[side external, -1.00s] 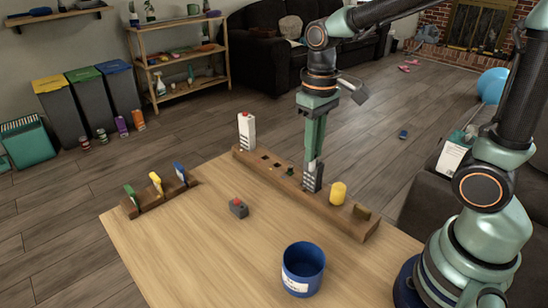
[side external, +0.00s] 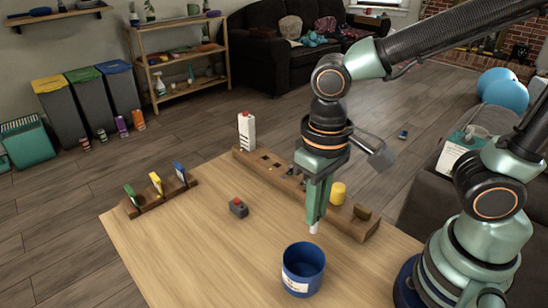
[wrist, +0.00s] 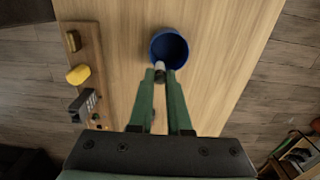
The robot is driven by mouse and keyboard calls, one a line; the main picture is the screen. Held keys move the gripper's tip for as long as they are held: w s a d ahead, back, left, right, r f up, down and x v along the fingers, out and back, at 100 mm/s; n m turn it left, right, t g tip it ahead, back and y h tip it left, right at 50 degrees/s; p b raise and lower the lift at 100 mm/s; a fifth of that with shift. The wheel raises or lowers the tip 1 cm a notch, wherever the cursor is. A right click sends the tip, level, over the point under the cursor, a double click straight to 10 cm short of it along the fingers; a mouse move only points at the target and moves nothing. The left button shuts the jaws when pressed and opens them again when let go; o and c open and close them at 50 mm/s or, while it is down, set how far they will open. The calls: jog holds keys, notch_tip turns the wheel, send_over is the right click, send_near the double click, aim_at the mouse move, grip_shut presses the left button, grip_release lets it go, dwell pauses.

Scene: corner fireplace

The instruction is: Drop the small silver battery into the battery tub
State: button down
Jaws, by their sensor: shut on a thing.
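My gripper (side external: 316,212) is shut on the small silver battery (side external: 314,228), which sticks out below the fingertips, roughly upright. The battery tub (side external: 316,279) is a blue round cup with a white label, standing on the table just in front of the gripper. The battery is above the table, behind the tub's far rim in the side view. In the wrist view the battery (wrist: 159,67) shows at the fingertips, overlapping the near edge of the tub (wrist: 171,47). The tub's floor is not clear to see.
The table between is clear.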

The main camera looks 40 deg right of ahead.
jog(key=shift+f, duration=1.4)
jog(key=c, duration=0.8)
grip_release()
jog(key=shift+r, duration=0.1)
notch_tip(320, 180, up, 12)
jog(key=shift+f, duration=0.1)
jog(key=w+d+t, duration=0.2)
jog(key=d, duration=0.2)
jog(key=w+d+t, duration=0.1)
jog(key=w+d, duration=0.1)
jog(key=d, duration=0.2)
jog(key=w+d+f+t, duration=0.1)
jog(key=w+d+t, duration=0.1)
jog(key=d, duration=0.3)
jog(key=shift+t, duration=0.3)
